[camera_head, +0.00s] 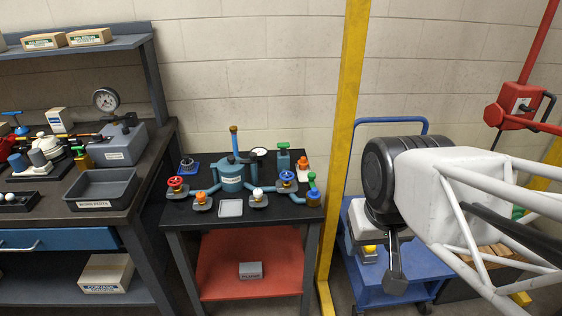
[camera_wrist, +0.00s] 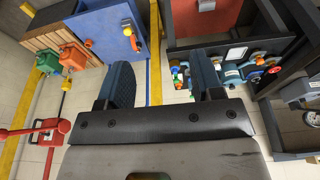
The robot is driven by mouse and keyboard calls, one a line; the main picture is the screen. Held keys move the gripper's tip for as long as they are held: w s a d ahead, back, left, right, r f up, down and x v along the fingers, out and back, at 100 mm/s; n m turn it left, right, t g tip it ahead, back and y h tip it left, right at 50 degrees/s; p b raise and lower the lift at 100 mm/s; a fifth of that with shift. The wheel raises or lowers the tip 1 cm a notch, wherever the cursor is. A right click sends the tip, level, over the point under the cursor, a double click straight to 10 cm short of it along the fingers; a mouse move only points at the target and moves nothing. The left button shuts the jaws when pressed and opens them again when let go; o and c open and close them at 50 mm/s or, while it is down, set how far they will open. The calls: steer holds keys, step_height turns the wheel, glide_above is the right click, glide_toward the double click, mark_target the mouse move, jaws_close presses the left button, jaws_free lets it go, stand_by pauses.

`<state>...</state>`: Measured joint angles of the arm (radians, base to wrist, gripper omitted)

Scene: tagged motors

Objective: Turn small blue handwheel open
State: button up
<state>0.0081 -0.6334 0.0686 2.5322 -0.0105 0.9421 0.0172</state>
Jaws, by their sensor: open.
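Two blue handwheels show on the black table: one (camera_head: 287,176) right of the teal tank, the other (camera_head: 313,194) near the table's right front corner. I cannot tell for sure which is the smaller. My gripper (camera_head: 394,272) hangs to the right of the table, over the blue cart, apart from both wheels. In the wrist view my gripper (camera_wrist: 164,82) has its two fingers apart with nothing between them. The table's fittings look small and turned over at the right of that view, and its wheels are hard to tell apart.
The black table (camera_head: 180,217) also bears a teal tank (camera_head: 232,178), a red handwheel (camera_head: 175,183), and orange and white knobs. A yellow post (camera_head: 342,130) stands between the table and the blue cart (camera_head: 380,290). A workbench with a grey bin (camera_head: 103,188) is at left.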

steer(key=o, duration=0.4)
steer(key=shift+w, duration=0.1)
steer(key=m+g, duration=0.3)
steer(key=m, duration=0.9)
glide_above(288, 174)
steer(key=f, duration=1.2)
steer(key=s+f, duration=0.1)
steer(key=f, duration=0.5)
steer(key=shift+w+f, duration=0.4)
steer(key=shift+f, duration=0.05)
steer(key=shift+f, duration=0.15)
